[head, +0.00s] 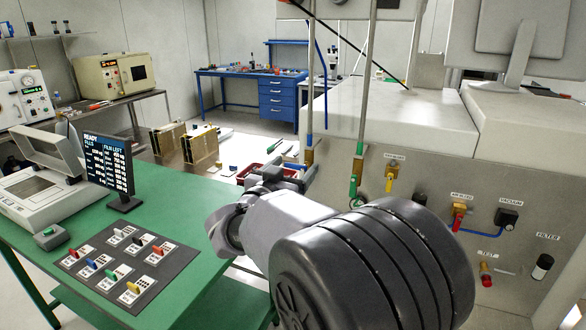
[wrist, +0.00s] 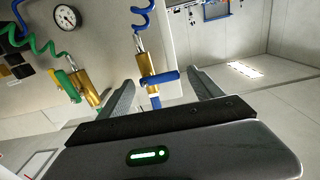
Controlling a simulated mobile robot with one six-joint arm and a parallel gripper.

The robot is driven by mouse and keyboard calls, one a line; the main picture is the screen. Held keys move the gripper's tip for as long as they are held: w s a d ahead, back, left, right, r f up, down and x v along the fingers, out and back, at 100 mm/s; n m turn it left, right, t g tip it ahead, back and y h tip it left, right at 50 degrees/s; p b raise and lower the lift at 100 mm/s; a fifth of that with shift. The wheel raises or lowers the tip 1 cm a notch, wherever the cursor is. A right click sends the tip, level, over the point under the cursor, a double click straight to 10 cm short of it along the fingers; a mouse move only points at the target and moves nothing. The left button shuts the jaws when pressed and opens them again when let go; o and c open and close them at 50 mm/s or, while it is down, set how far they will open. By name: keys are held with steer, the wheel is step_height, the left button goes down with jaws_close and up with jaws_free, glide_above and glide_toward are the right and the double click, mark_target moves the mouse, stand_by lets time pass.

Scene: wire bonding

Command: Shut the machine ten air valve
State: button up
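In the wrist view a brass valve with a blue handle (wrist: 160,78) hangs from a coiled blue hose (wrist: 139,16). Its handle lies across the valve body. A second brass valve (wrist: 90,84) with a green handle (wrist: 64,84), lying along its body, is to the left. I cannot read which one is machine ten. My gripper (wrist: 163,92) is open, with one finger on each side of the blue-handled valve's line; contact is not clear. In the head view my gripper (head: 287,176) is by the machine's left end, and the green handle (head: 353,186) shows to its right.
A yellow-handled valve (head: 390,180), a red valve (head: 458,216) and a black vacuum fitting (head: 507,217) are on the machine panel (head: 430,185). A pressure gauge (wrist: 67,18) sits above the green valve. A green table (head: 165,215) with a monitor (head: 108,165) is left.

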steer(key=p+v, duration=0.3)
steer(key=v, duration=1.4)
steer(key=shift+s, duration=0.2)
